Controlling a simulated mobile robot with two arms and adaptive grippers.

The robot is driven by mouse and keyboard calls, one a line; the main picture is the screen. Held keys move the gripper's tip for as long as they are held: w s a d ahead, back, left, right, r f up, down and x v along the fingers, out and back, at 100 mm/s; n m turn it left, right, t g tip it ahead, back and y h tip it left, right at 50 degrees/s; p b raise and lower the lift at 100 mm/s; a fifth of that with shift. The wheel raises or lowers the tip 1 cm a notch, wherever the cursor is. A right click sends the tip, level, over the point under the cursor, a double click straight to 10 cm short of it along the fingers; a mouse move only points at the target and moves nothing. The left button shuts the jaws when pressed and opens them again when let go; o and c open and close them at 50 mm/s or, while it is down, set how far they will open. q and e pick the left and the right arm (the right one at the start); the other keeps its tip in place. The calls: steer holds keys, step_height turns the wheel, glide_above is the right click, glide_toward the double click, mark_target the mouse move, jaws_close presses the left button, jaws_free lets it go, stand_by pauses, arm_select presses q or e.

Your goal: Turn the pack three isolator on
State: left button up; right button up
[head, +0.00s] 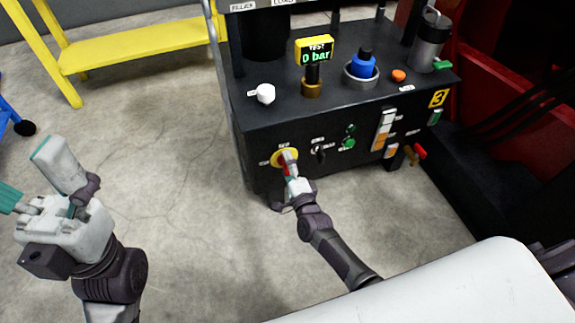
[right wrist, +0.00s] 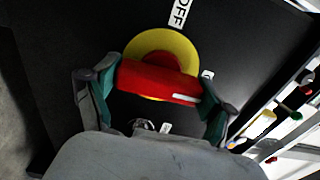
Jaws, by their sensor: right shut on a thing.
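The pack three isolator is a red handle (head: 287,160) on a yellow disc (head: 278,156), low on the front left of the black unit marked 3 (head: 438,98). In the right wrist view the red handle (right wrist: 158,81) lies across the yellow disc (right wrist: 163,42), slightly tilted. Its white mark is at the right end, near a label partly hidden by a finger. The OFF label (right wrist: 179,12) is above the disc. My right gripper (right wrist: 158,90) is shut on the handle, a finger at each end. My left gripper (head: 28,176) is open and empty, far left of the unit.
The front also has a small black switch (head: 318,153), green buttons (head: 348,143) and a red-handled valve (head: 419,152). On top are a display reading 0 bar (head: 316,52), a blue knob (head: 363,66) and a white knob (head: 265,93). A yellow bench (head: 140,47) stands behind left. The floor between is clear.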

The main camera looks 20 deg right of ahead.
stand_by(0.4)
steer(key=o, duration=1)
steer(key=shift+s, duration=0.3)
steer(key=s, duration=1.1)
steer(key=shift+s+d, duration=0.15)
steer(key=shift+d, duration=0.1)
